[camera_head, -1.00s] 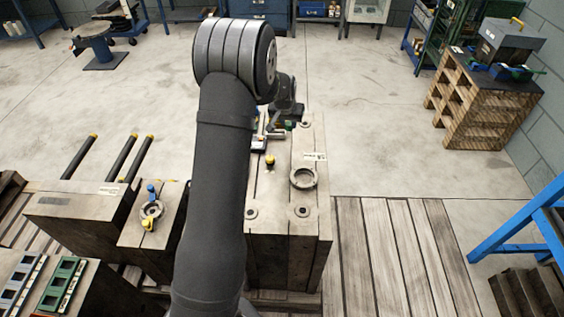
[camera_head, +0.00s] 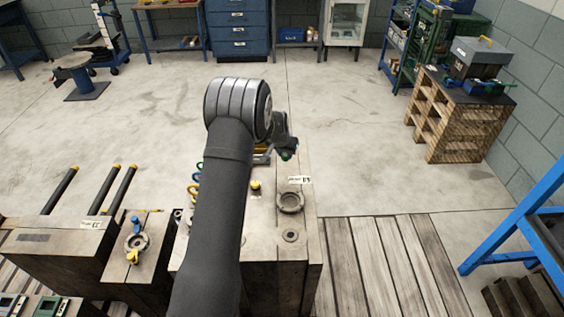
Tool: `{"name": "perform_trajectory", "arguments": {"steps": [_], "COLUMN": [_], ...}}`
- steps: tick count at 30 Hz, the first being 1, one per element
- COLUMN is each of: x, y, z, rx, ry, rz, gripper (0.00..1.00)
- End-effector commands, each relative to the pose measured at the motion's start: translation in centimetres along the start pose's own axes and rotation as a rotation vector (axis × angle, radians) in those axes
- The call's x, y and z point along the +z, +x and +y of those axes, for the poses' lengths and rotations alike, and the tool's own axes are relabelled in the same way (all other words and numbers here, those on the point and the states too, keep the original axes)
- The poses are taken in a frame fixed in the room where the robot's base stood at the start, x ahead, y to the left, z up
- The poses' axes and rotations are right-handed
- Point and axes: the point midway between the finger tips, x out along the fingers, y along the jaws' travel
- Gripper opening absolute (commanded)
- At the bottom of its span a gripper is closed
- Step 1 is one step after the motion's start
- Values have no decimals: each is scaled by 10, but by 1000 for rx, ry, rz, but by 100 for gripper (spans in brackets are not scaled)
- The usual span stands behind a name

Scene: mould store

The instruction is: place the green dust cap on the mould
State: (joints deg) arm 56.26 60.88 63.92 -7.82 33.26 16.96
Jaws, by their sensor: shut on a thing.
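My gripper (camera_head: 286,146) is beyond the locating ring, over the far part of the mould, partly hidden by my own arm. A small green thing, the green dust cap (camera_head: 286,155), shows at its tip, and the gripper is shut on it. The mould (camera_head: 265,232) is a large block with a flat grey-brown top. On its top are a raised round ring (camera_head: 290,202), a small yellow cap (camera_head: 255,185) and a dark round hole (camera_head: 290,236). My arm hides the left part of this top.
Blue, green and yellow loops (camera_head: 195,185) show left of my arm. A smaller block (camera_head: 138,255) with a ring and blue and yellow fittings stands at left, beside a block with dark rods (camera_head: 102,190). Wooden planks (camera_head: 390,265) lie at right. A crate stack (camera_head: 455,120) stands far right.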

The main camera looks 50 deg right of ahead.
Motion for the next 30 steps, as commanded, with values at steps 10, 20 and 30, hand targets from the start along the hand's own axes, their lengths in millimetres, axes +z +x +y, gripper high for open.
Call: {"name": "perform_trajectory", "arguments": {"steps": [10,20,30], "x": [8,14,16], "y": [27,44,47], "z": [-10,-10,-10], "rx": [1,0,0], "ry": [0,0,0], "rz": [-2,1,0], "gripper": [5,5,48]}}
